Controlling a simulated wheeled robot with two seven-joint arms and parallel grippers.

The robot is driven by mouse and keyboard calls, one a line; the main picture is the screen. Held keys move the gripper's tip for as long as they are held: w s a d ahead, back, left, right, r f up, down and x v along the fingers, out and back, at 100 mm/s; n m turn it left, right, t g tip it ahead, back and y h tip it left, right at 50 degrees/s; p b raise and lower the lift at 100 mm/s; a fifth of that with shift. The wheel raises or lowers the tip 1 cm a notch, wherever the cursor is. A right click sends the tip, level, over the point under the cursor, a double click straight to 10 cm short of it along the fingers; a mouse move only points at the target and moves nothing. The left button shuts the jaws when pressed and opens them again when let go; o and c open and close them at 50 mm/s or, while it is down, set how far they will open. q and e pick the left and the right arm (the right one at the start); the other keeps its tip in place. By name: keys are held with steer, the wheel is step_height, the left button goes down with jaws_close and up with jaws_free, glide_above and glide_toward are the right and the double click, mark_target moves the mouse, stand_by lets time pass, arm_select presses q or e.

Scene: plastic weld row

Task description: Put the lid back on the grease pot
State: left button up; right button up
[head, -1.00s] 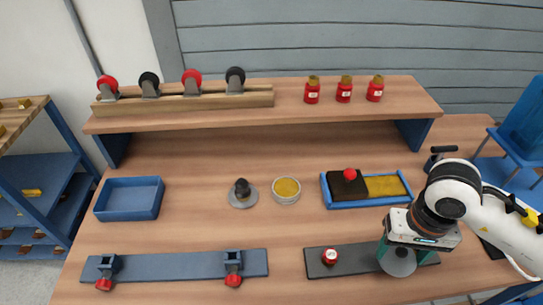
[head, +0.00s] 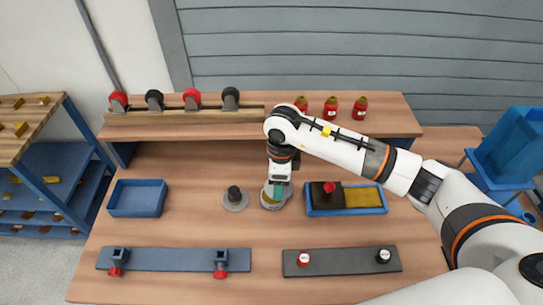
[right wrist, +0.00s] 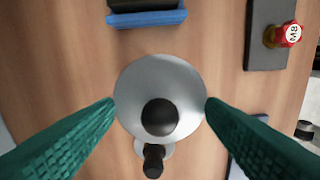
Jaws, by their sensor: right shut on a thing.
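My right gripper (head: 277,190) is shut on the lid, a round silver disc with a black knob. In the right wrist view the lid (right wrist: 185,80) sits between the two green fingertips (right wrist: 160,107), which meet its rim on both sides, knob facing the camera. In the head view the grease pot (head: 270,204), a pale round tin with yellow grease, is directly under the gripper and partly hidden by it. I cannot tell whether the lid touches the pot. In the wrist view the lid hides the pot. My left gripper is out of view.
A grey disc with a black post (head: 235,197) stands close left of the pot. A blue tray (head: 346,211) with a dark block and a yellow pad is close on the right. A dark strip (head: 342,262) lies in front. A shelf (head: 200,124) runs behind.

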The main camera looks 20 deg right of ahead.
mark_target(272, 187)
steer(key=m, duration=0.1)
steer(key=w+m+p, duration=0.1)
steer(key=m, duration=0.1)
steer(key=m+p, duration=0.1)
steer(key=m, duration=0.1)
steer(key=shift+w+a+r, duration=0.3)
steer(key=shift+w+r, duration=0.05)
steer(key=shift+w+f+m+p, duration=0.15)
steer(key=shift+m+p, duration=0.1)
steer(key=shift+m, duration=0.25)
steer(key=shift+w+r+m+p, duration=0.1)
steer(key=shift+m+p, duration=0.1)
steer(key=shift+m, duration=0.3)
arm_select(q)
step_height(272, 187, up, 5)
arm_select(e)
steer(key=shift+w+a+f+m, duration=0.15)
steer(key=shift+f+m, duration=0.1)
steer(key=shift+m, duration=0.55)
steer(key=shift+f, duration=0.55)
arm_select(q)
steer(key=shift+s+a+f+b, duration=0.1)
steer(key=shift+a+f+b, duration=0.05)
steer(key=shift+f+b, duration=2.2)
arm_select(e)
steer(key=shift+f, duration=2.75)
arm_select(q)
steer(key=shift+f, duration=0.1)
